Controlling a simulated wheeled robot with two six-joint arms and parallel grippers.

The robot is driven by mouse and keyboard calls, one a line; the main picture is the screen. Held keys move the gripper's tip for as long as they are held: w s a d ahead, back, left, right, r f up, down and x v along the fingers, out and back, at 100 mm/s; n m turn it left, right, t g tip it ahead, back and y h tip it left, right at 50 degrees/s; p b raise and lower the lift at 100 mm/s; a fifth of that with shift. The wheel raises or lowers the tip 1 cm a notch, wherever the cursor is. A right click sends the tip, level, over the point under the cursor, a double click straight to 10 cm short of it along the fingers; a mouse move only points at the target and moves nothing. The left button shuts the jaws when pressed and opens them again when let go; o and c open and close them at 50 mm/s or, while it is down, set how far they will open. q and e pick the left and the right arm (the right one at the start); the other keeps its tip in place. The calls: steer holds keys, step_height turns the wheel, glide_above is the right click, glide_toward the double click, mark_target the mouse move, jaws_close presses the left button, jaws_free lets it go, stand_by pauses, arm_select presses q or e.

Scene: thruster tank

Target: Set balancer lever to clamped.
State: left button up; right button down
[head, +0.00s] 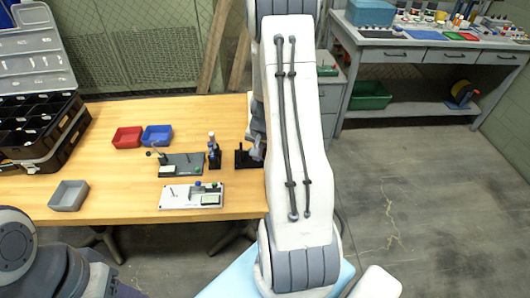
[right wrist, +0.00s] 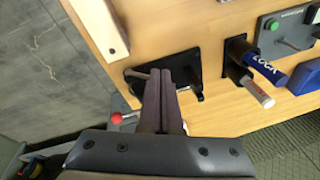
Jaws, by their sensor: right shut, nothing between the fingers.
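My right gripper's two dark fingers (right wrist: 161,78) are together with nothing between them in the right wrist view. They reach over a black plate (right wrist: 190,70) with short dark pegs; a grey-brown rod end shows just left of the fingertips. A red ball knob (right wrist: 117,118) on a grey piece shows left of the fingers, partly hidden by the gripper. It looks like a lever knob, but I cannot tell whether it is the balancer lever or how it is set. In the head view the black plate (head: 247,160) stands at the table's right; my right arm hides much there. My left gripper is not in view.
A blue-capped bottle marked LOCK (right wrist: 270,65) stands close by the black plate. A dark panel with a green button (head: 184,163) and a white panel (head: 190,198) lie left of it. Red (head: 127,137) and blue (head: 157,135) trays are farther back.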

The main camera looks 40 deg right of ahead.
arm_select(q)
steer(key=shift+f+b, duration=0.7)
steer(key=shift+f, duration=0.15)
arm_select(e)
steer(key=shift+w+a+f, duration=0.9)
steer(key=shift+a+f, duration=0.1)
steer(key=shift+f, duration=0.15)
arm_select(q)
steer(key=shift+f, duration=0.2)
arm_select(e)
steer(key=shift+s+d+f, duration=0.1)
steer(key=shift+s+d, duration=0.05)
steer(key=shift+s+d+f+b, duration=0.15)
steer(key=shift+s+d+b, duration=0.25)
steer(key=shift+b, duration=0.25)
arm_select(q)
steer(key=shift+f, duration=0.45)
arm_select(e)
steer(key=shift+s+d+r, duration=0.1)
steer(key=shift+s+r, duration=0.2)
steer(key=shift+r, duration=0.15)
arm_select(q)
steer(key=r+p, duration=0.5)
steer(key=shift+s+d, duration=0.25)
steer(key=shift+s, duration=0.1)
arm_select(e)
steer(key=a+r, duration=0.6)
steer(key=r, duration=0.4)
steer(key=shift+w, duration=0.2)
